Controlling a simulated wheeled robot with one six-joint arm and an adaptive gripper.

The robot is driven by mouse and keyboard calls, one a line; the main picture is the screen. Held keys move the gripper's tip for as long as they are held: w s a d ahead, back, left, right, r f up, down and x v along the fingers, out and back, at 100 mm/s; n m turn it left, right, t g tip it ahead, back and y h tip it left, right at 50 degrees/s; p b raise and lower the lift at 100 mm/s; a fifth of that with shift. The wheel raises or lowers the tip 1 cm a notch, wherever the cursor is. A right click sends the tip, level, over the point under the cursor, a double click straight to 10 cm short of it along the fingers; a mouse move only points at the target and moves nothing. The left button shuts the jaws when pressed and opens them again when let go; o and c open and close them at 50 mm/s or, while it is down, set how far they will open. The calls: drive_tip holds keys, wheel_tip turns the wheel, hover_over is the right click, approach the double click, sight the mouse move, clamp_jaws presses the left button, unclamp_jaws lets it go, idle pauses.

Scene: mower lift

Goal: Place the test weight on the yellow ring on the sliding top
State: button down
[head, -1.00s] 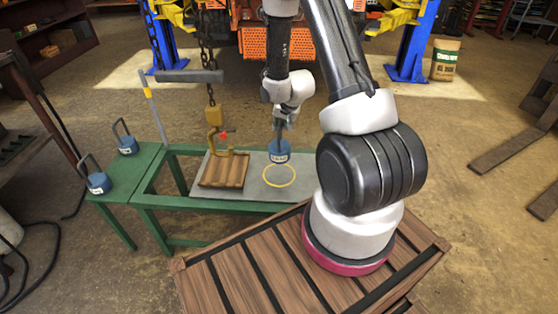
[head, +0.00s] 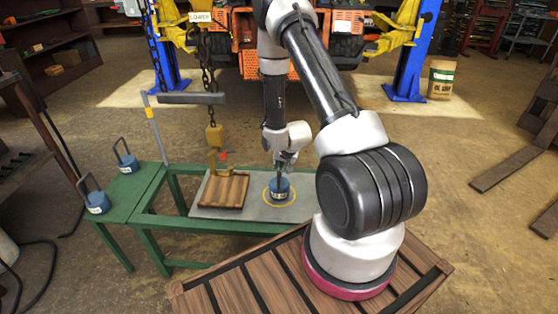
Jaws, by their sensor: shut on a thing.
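The test weight (head: 279,189) is a blue cylinder with a pale label band and an upright handle. It is in the middle of the head view, inside the outline of the yellow ring (head: 267,200) on the grey sliding top (head: 235,212). I cannot tell whether its base touches the top. My gripper (head: 281,172) points down from above and is shut on the weight's handle. The fingertips are small and partly hidden in this view.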

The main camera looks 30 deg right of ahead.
drive_tip(key=shift+w+r, duration=0.1)
drive_tip(key=shift+w, duration=0.05)
drive_tip(key=c, duration=1.9)
unclamp_jaws()
drive_tip(key=o, duration=0.4)
